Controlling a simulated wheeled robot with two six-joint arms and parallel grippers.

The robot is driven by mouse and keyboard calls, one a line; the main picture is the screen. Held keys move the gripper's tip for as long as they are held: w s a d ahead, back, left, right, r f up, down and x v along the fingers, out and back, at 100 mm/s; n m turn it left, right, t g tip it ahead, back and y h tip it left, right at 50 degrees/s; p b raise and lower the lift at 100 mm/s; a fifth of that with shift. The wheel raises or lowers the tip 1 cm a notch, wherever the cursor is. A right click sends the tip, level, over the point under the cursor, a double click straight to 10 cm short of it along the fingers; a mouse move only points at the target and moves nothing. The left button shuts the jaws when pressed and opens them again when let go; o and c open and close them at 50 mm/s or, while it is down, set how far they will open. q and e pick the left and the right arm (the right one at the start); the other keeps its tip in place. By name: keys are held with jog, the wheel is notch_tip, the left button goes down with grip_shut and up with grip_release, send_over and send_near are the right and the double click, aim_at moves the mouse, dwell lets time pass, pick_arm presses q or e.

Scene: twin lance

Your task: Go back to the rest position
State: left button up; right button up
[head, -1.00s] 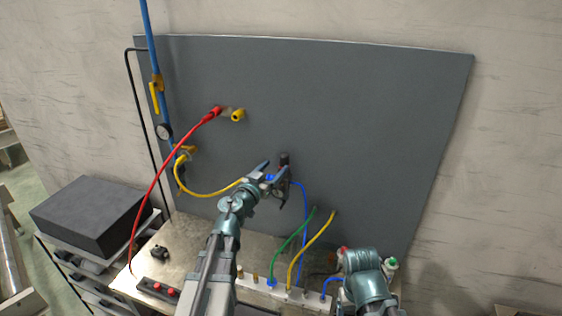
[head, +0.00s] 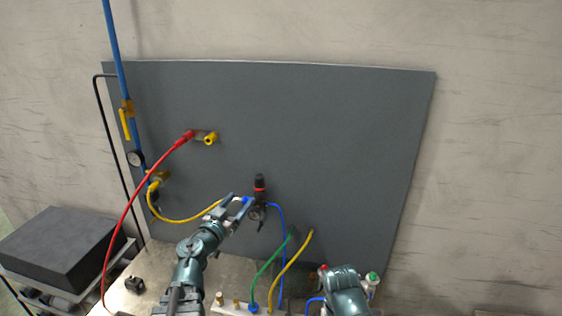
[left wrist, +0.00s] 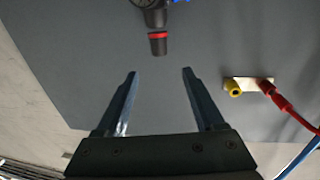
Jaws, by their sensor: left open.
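My left gripper (head: 238,203) is open in front of the grey panel (head: 330,130). In the left wrist view its two fingers (left wrist: 160,75) are apart with nothing between them. A black fitting with a red band (head: 260,188) is on the panel just right of the fingers in the head view; it also shows beyond the fingertips in the left wrist view (left wrist: 158,40), apart from them. My right arm shows at the lower right of the head view, but I cannot make out its gripper's fingers.
A red hose (head: 130,205) runs to a red connector beside a yellow port (head: 210,138). A yellow hose (head: 185,219) hangs left of my left gripper. Green (head: 268,265) and other hoses rise from a white manifold (head: 232,309). A black box (head: 60,245) stands left.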

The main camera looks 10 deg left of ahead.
pick_arm(q)
notch_tip(320, 180, down, 19)
jog(key=s+d+n+g+y+b, duration=0.3)
jog(key=n+g+y+b, duration=0.2)
jog(key=g+y+b, duration=0.3)
pick_arm(e)
notch_tip(320, 180, down, 10)
jog(key=shift+f+b, duration=0.15)
jog(key=shift+b, duration=0.9)
pick_arm(q)
jog(key=s+d+f+m+g+h, duration=0.1)
jog(key=s+d+f+m+g, duration=0.1)
jog(key=s+d+f, duration=0.3)
jog(key=s+d+f+m+g+h+b, duration=0.1)
jog(key=s+d+f+m+g, duration=0.1)
jog(key=s+d+f+g, duration=0.2)
jog(key=s+d+f+m+g+h, duration=0.1)
jog(key=s+d+f, duration=0.4)
jog(key=s, duration=0.5)
jog(key=shift+d+f+m+g, duration=0.2)
jog(key=shift+d+m+g, duration=0.15)
jog(key=shift+d+g, duration=0.25)
jog(key=shift+d+f+m+g, duration=0.15)
jog(key=shift+d+m+g, duration=0.2)
jog(key=shift+d+g, duration=0.25)
pick_arm(e)
jog(key=shift+f, duration=0.75)
pick_arm(q)
jog(key=shift+s+d, duration=0.1)
jog(key=shift+s, duration=0.35)
